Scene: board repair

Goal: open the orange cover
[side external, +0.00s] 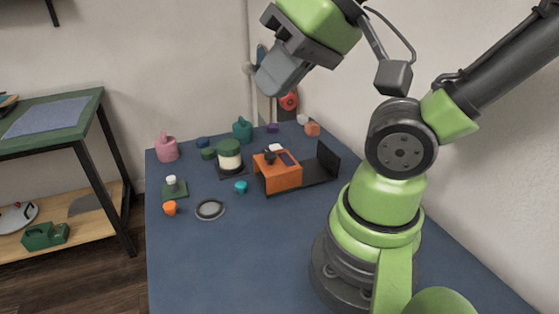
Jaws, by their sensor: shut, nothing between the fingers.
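The orange cover (283,178) is a boxy orange piece at the left end of a dark base (314,178) on the blue table. Small dark pieces and a white piece lie on or just behind its top. A black panel (328,159) stands upright at the base's right end. I cannot tell how the cover joins the base. My gripper (268,86) is shut and empty, high above the table. In the picture it is above the cover, well apart from it.
A green-and-cream jar (230,156) stands left of the cover, with a small teal knob (241,187) in front. A grey ring (210,209), an orange piece (169,208) and a pink container (166,149) lie further left. The table's front (240,265) is clear.

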